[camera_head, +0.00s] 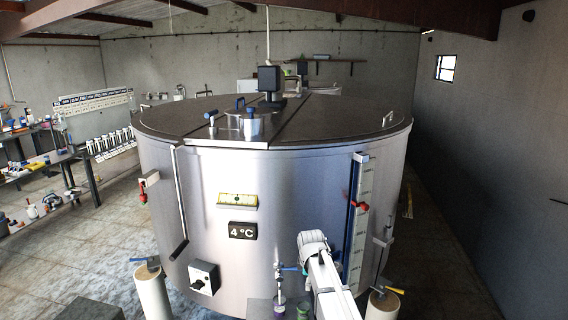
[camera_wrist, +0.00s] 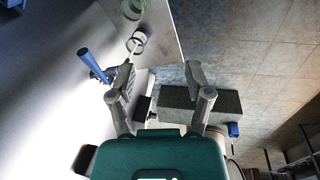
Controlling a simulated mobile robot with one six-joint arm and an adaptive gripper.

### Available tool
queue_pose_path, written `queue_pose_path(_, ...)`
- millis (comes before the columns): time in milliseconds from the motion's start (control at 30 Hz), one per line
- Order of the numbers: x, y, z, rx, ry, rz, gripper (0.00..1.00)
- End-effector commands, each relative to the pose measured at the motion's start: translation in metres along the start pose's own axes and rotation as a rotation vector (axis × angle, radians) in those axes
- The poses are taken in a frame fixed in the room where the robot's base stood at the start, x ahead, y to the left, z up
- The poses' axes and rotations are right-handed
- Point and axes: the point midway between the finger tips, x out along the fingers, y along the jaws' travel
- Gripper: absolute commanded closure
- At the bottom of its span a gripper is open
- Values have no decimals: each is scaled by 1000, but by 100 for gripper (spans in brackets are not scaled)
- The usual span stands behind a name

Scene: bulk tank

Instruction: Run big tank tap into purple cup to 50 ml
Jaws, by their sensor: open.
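The big steel tank (camera_head: 240,185) fills the middle of the head view. Its tap (camera_head: 279,272), with a blue lever, is low on the front. The lever (camera_wrist: 92,64) is large at the left in the wrist view. A small cup with a purple band (camera_head: 280,308) is below the tap; it also shows at the top of the wrist view (camera_wrist: 138,42). Its fill level is too small to read. My gripper (camera_wrist: 158,75) is open and empty, its left finger close to the lever. Whether they touch, I cannot tell. In the head view my arm hides the fingers.
A green item (camera_head: 303,311) stands right of the purple-banded cup. A dial box (camera_head: 204,277) and a level gauge with a red marker (camera_head: 358,206) are on the tank front. Pale posts (camera_head: 152,293) stand at both sides. A grey block (camera_wrist: 205,107) lies below my gripper.

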Motion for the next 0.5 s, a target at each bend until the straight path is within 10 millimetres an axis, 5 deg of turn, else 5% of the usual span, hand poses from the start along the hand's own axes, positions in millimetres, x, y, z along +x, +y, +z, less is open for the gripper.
queue_pose_path(500, 20, -67, 45, 356, -17, -46, 35)
